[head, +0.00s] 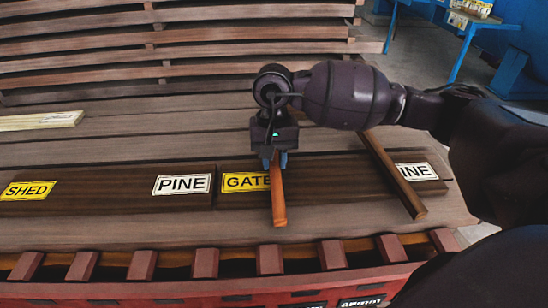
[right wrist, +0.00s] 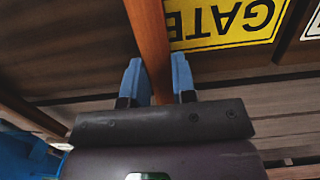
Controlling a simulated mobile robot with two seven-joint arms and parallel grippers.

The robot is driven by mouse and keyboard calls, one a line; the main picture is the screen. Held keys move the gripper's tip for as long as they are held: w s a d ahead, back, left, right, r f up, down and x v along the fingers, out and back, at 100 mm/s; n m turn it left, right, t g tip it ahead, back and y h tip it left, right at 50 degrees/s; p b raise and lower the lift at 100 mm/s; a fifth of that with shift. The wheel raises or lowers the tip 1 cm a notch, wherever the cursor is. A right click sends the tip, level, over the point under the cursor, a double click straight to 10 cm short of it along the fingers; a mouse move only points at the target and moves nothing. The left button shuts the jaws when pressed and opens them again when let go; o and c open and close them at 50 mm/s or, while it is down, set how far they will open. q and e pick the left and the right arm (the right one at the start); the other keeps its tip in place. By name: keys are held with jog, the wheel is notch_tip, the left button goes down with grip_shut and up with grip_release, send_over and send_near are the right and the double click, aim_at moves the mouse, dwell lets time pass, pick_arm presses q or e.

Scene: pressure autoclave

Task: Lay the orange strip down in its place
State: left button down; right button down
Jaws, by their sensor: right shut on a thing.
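The orange strip (head: 279,203) is held in my right gripper (head: 276,158), whose blue fingers are shut on its sides. It points toward the front edge of the bench and covers the right end of the yellow GATE label (head: 242,182). In the right wrist view the strip (right wrist: 149,40) runs up from between the fingers (right wrist: 158,82), beside the GATE label (right wrist: 222,22). I cannot tell whether the strip touches the board below. My left gripper is not in view.
A darker brown strip (head: 394,176) lies slanted to the right, partly over a board with a label ending in INE (head: 416,171). A pale strip (head: 40,121) lies far left. Red slats (head: 270,260) line the front.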

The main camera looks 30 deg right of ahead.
jog(key=shift+f, duration=0.1)
jog(key=c, duration=1.4)
grip_release()
jog(key=o, duration=0.5)
jog(key=r, duration=0.4)
jog(key=w+r, duration=0.1)
jog(key=r, duration=0.7)
jog(key=shift+w+d+r, duration=0.1)
jog(key=shift+w+d, duration=0.05)
jog(key=shift+d, duration=0.2)
